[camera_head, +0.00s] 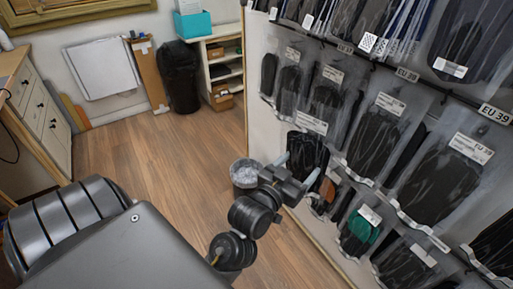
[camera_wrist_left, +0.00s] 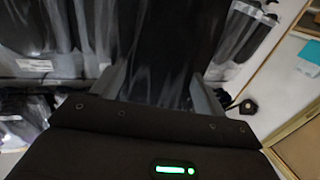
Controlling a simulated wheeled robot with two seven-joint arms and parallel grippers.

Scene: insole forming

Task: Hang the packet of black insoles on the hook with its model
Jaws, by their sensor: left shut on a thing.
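My left gripper (camera_head: 297,169) is at the lower left part of the display wall, with one finger on each side of a packet of black insoles (camera_head: 308,149). It is shut on this packet. The packet has a white label at its top, and its lower part is hidden behind the gripper. In the left wrist view, the dark packet (camera_wrist_left: 165,50) stands between the two grey fingers (camera_wrist_left: 155,88). Other packets of black insoles (camera_head: 375,140) hang just right of it. I cannot tell whether the held packet touches a hook. My right gripper is not in view.
The wall (camera_head: 263,120) holds rows of insole packets on rails with EU size tags (camera_head: 407,74). A packet with green insoles (camera_head: 358,234) hangs low. A bin (camera_head: 244,175) stands on the floor behind my gripper. The wooden floor (camera_head: 150,150) to the left is clear.

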